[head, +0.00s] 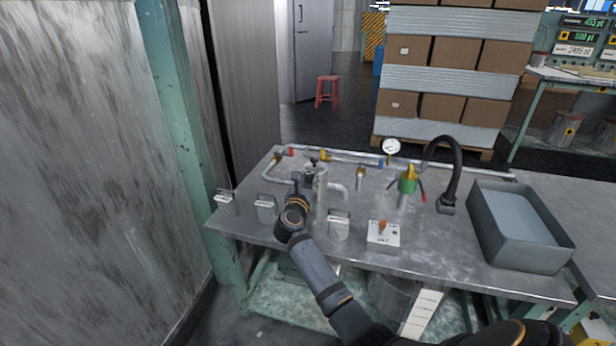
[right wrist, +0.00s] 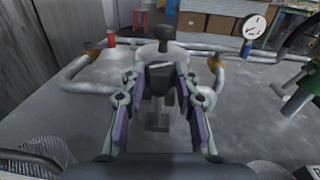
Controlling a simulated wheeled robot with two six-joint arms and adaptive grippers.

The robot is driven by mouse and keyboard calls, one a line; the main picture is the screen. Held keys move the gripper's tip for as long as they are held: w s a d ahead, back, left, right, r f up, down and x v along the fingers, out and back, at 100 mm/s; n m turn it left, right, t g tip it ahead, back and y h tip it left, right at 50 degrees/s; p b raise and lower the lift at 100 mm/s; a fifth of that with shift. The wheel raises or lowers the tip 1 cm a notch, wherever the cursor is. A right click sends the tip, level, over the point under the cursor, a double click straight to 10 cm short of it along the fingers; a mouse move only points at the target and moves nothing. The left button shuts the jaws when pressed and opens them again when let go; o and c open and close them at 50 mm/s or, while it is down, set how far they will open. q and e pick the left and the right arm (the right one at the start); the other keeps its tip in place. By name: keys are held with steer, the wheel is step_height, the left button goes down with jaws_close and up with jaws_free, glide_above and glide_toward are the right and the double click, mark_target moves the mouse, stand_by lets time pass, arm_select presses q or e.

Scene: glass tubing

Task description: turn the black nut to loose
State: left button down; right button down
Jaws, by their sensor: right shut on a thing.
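The black nut (right wrist: 160,78) shows in the right wrist view as a dark block low on a pale grey valve body. My right gripper (right wrist: 162,86) has a finger on each side of it and is shut on it. In the head view my right gripper (head: 307,183) is at the pipe assembly on the left part of the bench, and it and the wrist mostly hide the nut. A black knob on a stem (right wrist: 165,34) stands upright on top of the valve body, above the fingers. My left gripper is not in view.
Grey pipes (head: 268,174) run around the valve. To the right are a gauge (head: 391,147), a green valve (head: 407,185), a black hose (head: 457,165) and a grey tray (head: 520,228). A white switch box (head: 383,237) and small clear-sided blocks sit near the front edge.

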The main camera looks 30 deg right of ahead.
steer(key=c, duration=1)
jaws_free()
steer(key=v, duration=1.2)
